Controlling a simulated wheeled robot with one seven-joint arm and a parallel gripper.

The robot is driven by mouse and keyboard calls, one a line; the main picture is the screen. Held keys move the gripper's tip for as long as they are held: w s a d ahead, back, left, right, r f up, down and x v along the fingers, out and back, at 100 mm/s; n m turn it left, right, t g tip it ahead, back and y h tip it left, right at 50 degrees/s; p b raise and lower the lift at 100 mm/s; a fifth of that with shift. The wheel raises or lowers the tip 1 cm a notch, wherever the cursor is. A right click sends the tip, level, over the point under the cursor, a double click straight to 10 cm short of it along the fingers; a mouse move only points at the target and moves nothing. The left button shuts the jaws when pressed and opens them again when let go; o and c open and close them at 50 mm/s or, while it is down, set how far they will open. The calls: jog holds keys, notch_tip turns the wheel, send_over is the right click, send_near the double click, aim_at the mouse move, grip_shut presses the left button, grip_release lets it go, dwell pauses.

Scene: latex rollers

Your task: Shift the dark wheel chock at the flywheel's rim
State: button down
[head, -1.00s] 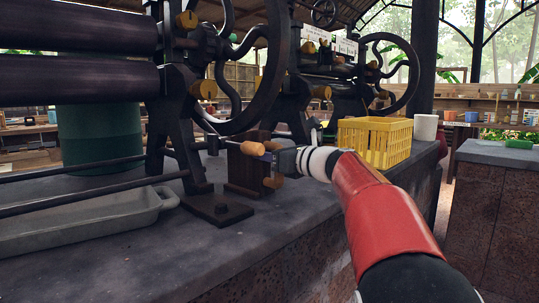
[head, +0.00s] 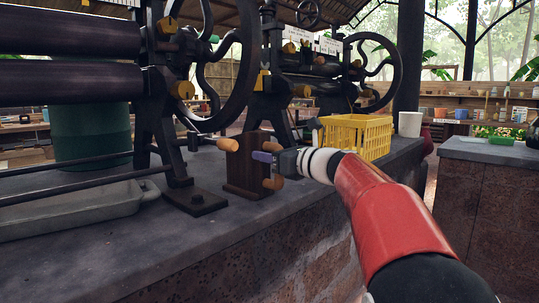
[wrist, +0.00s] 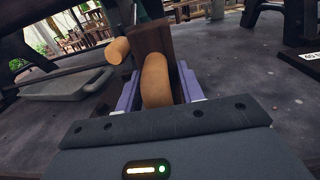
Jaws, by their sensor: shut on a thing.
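The dark wheel chock (head: 246,172) is a brown wooden block with rounded tan wood knobs. It stands upright at the bench edge, on the near right side of the flywheel (head: 236,85), with a visible gap from its rim. In the wrist view the chock (wrist: 150,40) is partly hidden behind a tan handle. My gripper (head: 264,157) reaches it from the right.
The machine's bolted foot (head: 195,198) is left of the chock. A grey trough (head: 90,215) lies further left. A yellow crate (head: 357,136) and a white cup (head: 410,124) stand behind my arm. The stone bench top (head: 150,245) is clear in front.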

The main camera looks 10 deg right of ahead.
jog(key=c, duration=0.8)
grip_release()
jog(key=v, duration=0.7)
jog(key=shift+s+d, duration=0.25)
jog(key=shift+s, duration=0.05)
